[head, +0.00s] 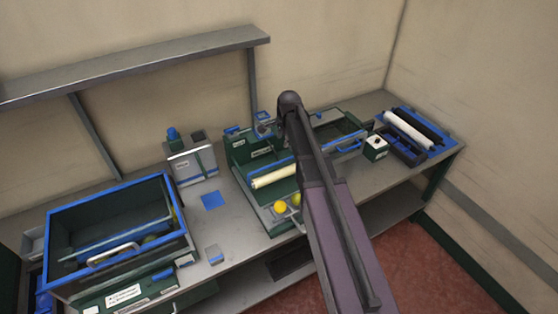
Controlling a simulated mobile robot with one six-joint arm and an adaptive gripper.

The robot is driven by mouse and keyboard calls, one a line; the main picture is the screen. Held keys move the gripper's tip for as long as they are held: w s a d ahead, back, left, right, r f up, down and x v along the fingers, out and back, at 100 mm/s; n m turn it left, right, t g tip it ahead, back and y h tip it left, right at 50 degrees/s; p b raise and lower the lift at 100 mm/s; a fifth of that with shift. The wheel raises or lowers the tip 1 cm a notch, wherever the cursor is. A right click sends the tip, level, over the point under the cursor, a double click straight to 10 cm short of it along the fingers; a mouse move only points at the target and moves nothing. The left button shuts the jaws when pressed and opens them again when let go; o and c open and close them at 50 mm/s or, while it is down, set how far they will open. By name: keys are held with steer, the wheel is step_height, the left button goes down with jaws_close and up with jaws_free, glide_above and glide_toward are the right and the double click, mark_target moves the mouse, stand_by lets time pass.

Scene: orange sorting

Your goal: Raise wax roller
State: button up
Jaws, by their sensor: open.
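A cream roller (273,177) lies across the green machine (262,212) in the middle of the bench, and my arm covers its right end. A white roller (410,131) and a black roller lie side by side in a blue-edged tray (449,140) at the bench's right end. I cannot tell for certain which roller is the wax roller. My arm reaches up over the machine from the bottom of the head view. Its jaws are hidden behind my own arm links, so I see no contact with either roller.
A yellow ball (279,207) sits at the machine's front. A blue-rimmed bin (60,218) stands at left. A shelf (150,62) runs along the wall. Some bench is clear left of the machine.

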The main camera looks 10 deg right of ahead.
mark_target(279, 162)
steer(key=shift+f, duration=0.15)
steer(key=w+f+b, duration=0.1)
steer(key=f+b, duration=0.7)
steer(key=b, duration=0.1)
steer(key=w+f+b, duration=0.1)
steer(key=f+b, duration=0.3)
steer(key=f, duration=0.1)
steer(key=shift+w+a+f, duration=0.1)
steer(key=shift+w+a, duration=0.2)
steer(key=shift+a, duration=0.1)
stand_by(0.4)
jaws_close()
